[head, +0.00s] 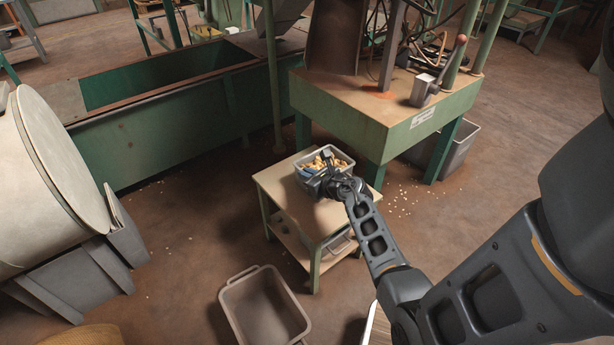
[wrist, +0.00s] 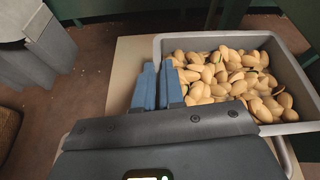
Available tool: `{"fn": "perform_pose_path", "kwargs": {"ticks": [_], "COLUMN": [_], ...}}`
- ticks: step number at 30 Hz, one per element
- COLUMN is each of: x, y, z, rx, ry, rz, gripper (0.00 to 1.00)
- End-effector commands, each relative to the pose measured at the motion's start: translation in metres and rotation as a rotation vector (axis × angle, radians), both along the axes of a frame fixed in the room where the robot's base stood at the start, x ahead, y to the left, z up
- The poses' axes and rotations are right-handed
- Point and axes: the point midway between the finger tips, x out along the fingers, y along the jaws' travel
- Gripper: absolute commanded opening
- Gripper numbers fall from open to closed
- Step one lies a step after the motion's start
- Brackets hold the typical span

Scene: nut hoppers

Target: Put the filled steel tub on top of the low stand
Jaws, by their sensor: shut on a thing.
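The steel tub (head: 341,158) is a grey rectangular container full of pale nuts, some with green showing. It is over the top of the low stand (head: 270,184), a small table with a worn beige top and green legs. I cannot tell whether the tub's base touches the top. My gripper (head: 318,178) is at the near left side of the tub, its blue fingers shut on the tub's left wall. In the wrist view the tub (wrist: 285,70) fills the right half, and my gripper (wrist: 158,88) hides its near left part.
A green machine table (head: 345,115) with a lever stands just behind the stand. An empty grey bin (head: 240,300) is on the floor in front. A long green trough (head: 160,135) and a large pale drum (head: 50,175) are at left. Scattered nuts lie on the floor.

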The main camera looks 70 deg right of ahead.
Motion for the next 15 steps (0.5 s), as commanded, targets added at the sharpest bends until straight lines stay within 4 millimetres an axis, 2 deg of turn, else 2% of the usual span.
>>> {"fn": "perform_pose_path", "kwargs": {"ticks": [2,3,10,15], "x": [0.0004,0.0003,0.0002,0.0002], "y": [-0.0010,0.0003,0.0002,0.0002], "z": [0.0008,-0.0014,-0.0010,-0.0010], "rx": [-0.004,0.000,0.000,0.000], "ry": [-0.001,0.000,0.000,0.000], "rz": [0.001,0.001,0.000,0.001], "gripper": [0.00,0.10,0.32,0.34]}}
